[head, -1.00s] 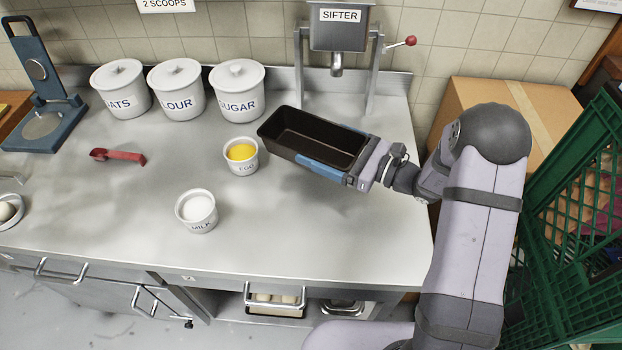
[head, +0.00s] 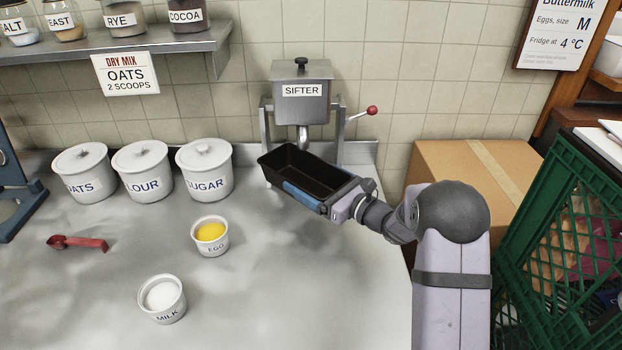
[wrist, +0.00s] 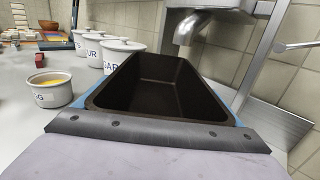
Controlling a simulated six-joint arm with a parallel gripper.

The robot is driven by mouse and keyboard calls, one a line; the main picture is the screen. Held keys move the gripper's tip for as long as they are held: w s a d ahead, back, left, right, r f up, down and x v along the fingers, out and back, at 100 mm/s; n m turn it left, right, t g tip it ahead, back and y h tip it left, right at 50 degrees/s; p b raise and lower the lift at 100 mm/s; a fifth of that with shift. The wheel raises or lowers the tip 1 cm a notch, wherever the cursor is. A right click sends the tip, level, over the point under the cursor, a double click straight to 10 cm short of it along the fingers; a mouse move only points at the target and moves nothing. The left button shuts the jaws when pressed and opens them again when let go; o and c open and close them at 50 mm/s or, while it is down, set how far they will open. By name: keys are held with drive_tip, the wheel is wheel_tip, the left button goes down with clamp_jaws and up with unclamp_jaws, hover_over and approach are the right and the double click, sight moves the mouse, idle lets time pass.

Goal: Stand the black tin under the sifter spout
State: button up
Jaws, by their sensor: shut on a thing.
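The black tin (head: 304,173) is an empty, open loaf tin, held upright. My gripper (head: 322,197) is shut on its near right end, with a blue finger along the tin's side. In the wrist view the tin (wrist: 160,85) stretches away from the gripper, and its inside is bare. The sifter (head: 301,98) stands on legs against the wall, and its spout (head: 303,137) points down just behind the tin's far side. In the wrist view the spout (wrist: 188,28) shows beyond the tin, to the upper right. I cannot tell whether the tin touches the counter.
Lidded oats (head: 84,172), flour (head: 143,171) and sugar (head: 205,169) crocks stand left of the tin. The egg cup (head: 210,240) and milk cup (head: 162,301) are nearer. A red-knobbed lever (head: 371,111) juts from the sifter's right. A cardboard box (head: 455,180) and green crate (head: 545,230) stand right.

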drive_tip(key=shift+f+b, duration=1.5)
drive_tip(key=shift+f, duration=1.45)
drive_tip(key=shift+f+b, duration=0.55)
drive_tip(key=shift+f, duration=0.05)
drive_tip(key=o, duration=1.1)
drive_tip(key=shift+f, duration=0.1)
drive_tip(key=shift+s+d, duration=0.1)
drive_tip(key=shift+b+v, duration=0.9)
drive_tip(key=shift+v, duration=2.65)
